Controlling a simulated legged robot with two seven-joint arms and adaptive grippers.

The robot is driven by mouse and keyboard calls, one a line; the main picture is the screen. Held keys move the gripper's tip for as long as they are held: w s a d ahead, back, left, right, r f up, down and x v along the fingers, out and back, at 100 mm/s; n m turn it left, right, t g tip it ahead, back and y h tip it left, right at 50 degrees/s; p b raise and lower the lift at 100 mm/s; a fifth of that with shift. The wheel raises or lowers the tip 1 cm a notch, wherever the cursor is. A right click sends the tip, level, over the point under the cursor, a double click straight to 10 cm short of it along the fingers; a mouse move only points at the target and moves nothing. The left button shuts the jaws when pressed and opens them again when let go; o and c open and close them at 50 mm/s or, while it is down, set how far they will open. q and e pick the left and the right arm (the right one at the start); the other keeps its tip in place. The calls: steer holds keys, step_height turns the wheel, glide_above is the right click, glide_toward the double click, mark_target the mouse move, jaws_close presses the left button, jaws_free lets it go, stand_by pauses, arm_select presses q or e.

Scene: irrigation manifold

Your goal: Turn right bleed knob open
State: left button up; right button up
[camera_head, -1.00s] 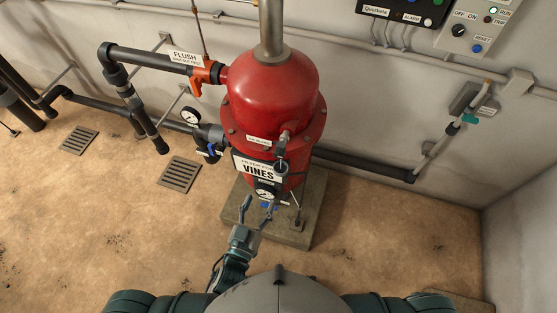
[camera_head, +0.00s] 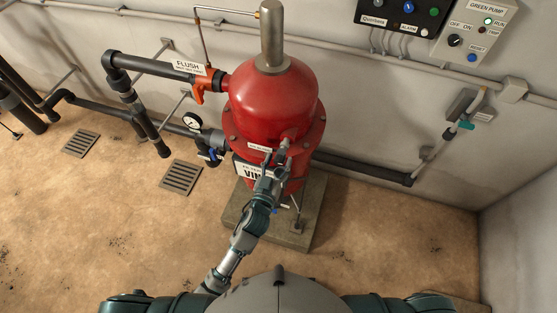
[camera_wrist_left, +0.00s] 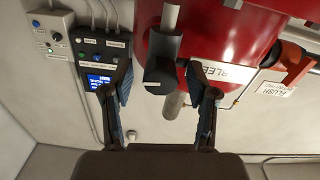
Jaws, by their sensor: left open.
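The red filter tank (camera_head: 275,95) stands upright on a concrete plinth. A grey pipe stub (camera_head: 287,138) comes out of its front beside a small white label. My left gripper (camera_head: 281,152) is raised at this stub and hides most of the bleed fitting in the head view. In the left wrist view, the dark bleed knob (camera_wrist_left: 160,76) sits between the two open fingers of the left gripper (camera_wrist_left: 160,82), with a gap visible on each side. The white bleed label (camera_wrist_left: 234,73) is on the red tank just right of the fingers. My right gripper is out of view.
An orange flush valve (camera_head: 199,88) is left of the tank, with a pressure gauge (camera_head: 191,121) below it. Control boxes (camera_head: 402,14) hang on the back wall. Floor grates (camera_head: 180,176) lie at left. The floor at right is clear.

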arm_select(q)
jaws_close()
steer(key=shift+r+m+p, duration=0.1)
steer(key=shift+m+p, duration=0.5)
steer(key=shift+m, duration=0.2)
jaws_free()
